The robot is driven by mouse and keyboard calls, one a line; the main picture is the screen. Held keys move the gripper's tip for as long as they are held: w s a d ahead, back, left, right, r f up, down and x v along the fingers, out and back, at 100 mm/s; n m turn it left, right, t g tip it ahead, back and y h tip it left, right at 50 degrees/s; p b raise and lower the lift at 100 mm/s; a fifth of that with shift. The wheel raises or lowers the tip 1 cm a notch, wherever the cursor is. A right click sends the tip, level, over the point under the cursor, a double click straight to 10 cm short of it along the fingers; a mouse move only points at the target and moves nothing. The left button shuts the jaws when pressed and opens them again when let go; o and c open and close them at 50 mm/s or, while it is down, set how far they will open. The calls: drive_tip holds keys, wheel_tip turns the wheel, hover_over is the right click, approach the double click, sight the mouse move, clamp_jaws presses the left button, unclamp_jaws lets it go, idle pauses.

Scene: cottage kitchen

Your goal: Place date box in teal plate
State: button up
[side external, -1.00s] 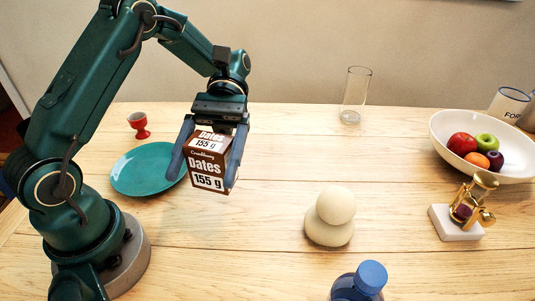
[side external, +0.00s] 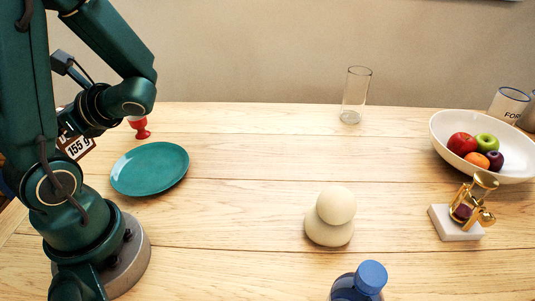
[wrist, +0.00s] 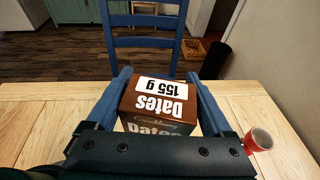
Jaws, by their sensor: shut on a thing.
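The date box (side external: 77,146) is brown with white labels and is mostly hidden behind my arm at the left of the side view. In the wrist view the date box (wrist: 160,103) sits between the two fingers of my gripper (wrist: 162,90), which is shut on it. The box is held up near the table's left edge, to the left of the plate. The teal plate (side external: 150,169) lies flat and empty on the table, right of my base. The plate does not show in the wrist view.
A red egg cup (side external: 141,133) stands behind the plate; it also shows in the wrist view (wrist: 258,139). A blue chair (wrist: 143,42) is beyond the table edge. A glass (side external: 354,97), a stacked pale stone ornament (side external: 331,217), a blue-capped bottle (side external: 370,277) and a fruit bowl (side external: 515,172) stand farther right.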

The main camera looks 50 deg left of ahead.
drive_tip(key=shift+w+a+m+t+y, duration=0.3)
drive_tip(key=shift+a+m+t+y, duration=0.2)
drive_tip(key=shift+m+t, duration=0.2)
hover_over(141, 167)
wheel_tip(141, 167, down, 7)
drive_tip(key=shift+d+f, duration=0.1)
drive_tip(key=shift+f, duration=1.95)
drive_tip(key=shift+f, duration=0.15)
drive_tip(key=o, duration=1.3)
